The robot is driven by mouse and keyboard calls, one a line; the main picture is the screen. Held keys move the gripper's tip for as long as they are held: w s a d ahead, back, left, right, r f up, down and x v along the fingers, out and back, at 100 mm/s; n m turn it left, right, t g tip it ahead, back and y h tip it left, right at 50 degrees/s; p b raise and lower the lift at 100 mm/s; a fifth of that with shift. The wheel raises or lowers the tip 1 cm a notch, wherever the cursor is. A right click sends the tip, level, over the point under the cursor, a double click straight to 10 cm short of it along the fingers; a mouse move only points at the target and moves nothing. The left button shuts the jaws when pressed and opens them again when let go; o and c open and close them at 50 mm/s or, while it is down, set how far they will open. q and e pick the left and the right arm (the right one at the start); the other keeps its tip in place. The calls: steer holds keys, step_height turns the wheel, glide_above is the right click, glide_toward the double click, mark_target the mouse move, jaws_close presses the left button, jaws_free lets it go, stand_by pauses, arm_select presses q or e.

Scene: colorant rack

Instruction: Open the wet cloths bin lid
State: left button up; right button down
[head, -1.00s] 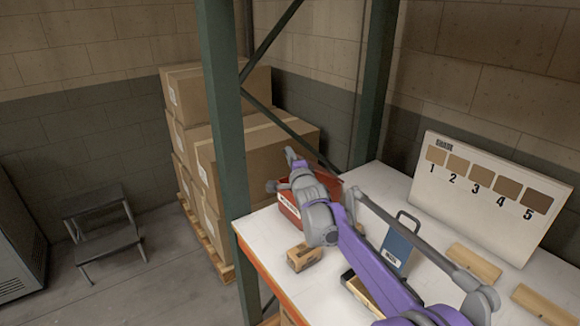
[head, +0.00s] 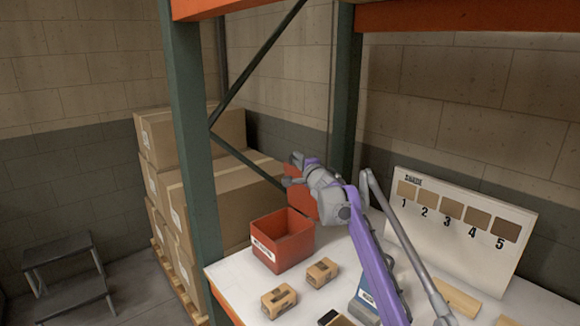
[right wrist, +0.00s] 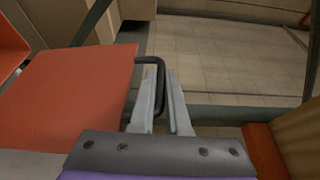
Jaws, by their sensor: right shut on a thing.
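The wet cloths bin (head: 283,243) is a red box with a white label on the white shelf, and its dark interior shows from above. Its red lid (head: 301,200) stands raised, roughly upright, at the bin's back right edge. In the right wrist view the lid (right wrist: 75,95) is a flat orange-red panel with a black loop handle (right wrist: 158,66) on its edge. My right gripper (head: 289,170) is at the lid's top edge; in the right wrist view its fingers (right wrist: 161,85) are shut on the handle. My left gripper is not in view.
Two small cardboard boxes (head: 279,299) (head: 322,272) sit in front of the bin. A numbered shade board (head: 460,225) stands at the right. A green rack post (head: 190,150) rises left of the bin. Large cartons (head: 190,135) are stacked behind it.

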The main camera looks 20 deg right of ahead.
steer(key=shift+w+d+r+m, duration=0.1)
steer(key=shift+w+d+m, duration=0.1)
steer(key=shift+d, duration=0.25)
steer(key=shift+w+d+m, duration=0.15)
steer(key=shift+d+m, duration=0.05)
steer(key=shift+d, duration=0.2)
steer(key=c, duration=0.9)
jaws_free()
steer(key=shift+s+b, duration=0.35)
steer(key=shift+s, duration=0.15)
steer(key=s+b, duration=0.3)
steer(key=s, duration=0.7)
steer(key=shift+a+r, duration=0.15)
steer(key=shift+r, duration=0.05)
